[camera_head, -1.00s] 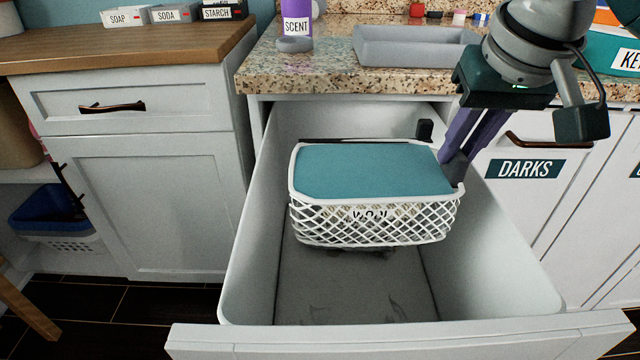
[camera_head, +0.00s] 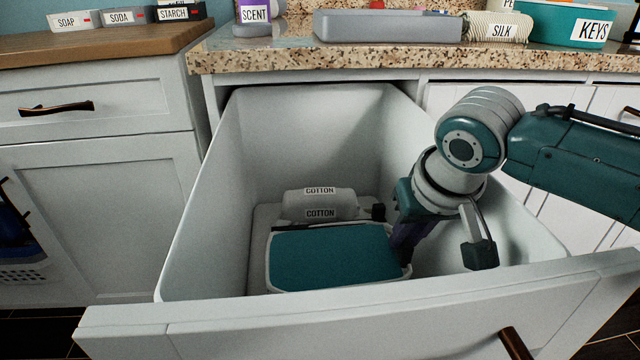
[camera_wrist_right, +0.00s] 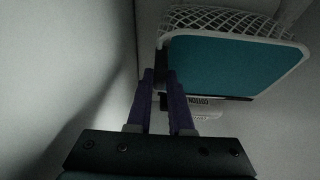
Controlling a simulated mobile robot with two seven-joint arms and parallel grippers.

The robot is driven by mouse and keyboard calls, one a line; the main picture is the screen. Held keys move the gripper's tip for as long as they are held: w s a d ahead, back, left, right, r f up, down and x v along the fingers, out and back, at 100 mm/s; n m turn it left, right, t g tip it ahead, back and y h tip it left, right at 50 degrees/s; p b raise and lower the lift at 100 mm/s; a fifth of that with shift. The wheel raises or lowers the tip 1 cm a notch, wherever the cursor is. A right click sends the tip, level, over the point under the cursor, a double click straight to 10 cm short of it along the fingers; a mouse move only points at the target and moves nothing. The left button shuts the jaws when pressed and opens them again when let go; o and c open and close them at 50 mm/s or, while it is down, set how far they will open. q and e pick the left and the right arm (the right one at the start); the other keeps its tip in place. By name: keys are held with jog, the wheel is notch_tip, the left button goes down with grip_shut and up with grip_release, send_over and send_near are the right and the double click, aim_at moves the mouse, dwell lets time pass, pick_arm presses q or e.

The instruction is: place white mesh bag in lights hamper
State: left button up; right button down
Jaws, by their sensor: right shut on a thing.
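The white mesh bag (camera_head: 335,258), a white lattice box shape with a flat teal top, is low inside the pulled-out white hamper (camera_head: 195,220). Its front side is hidden behind the hamper's front panel. My right gripper (camera_head: 405,245) reaches down into the hamper and is shut on the bag's right edge. In the right wrist view the bag's mesh wall and teal face (camera_wrist_right: 235,65) lie just beyond the purple fingers (camera_wrist_right: 160,78). I cannot tell whether the bag touches the hamper floor. No lights label shows on the hamper. My left gripper is out of view.
A pale roll labelled COTTON (camera_head: 318,203) lies in the hamper behind the bag. The hamper walls stand close around my right arm. A granite counter (camera_head: 270,58) is behind, with a grey tray (camera_head: 385,27), a SILK item (camera_head: 497,27) and a KEYS box (camera_head: 565,30).

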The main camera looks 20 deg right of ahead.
jog(key=shift+f, duration=0.25)
jog(key=c, duration=1.2)
grip_release()
jog(key=shift+c, duration=0.2)
jog(key=o, duration=0.4)
jog(key=shift+p+v, duration=3.25)
jog(key=shift+v, duration=2.85)
jog(key=shift+w, duration=0.1)
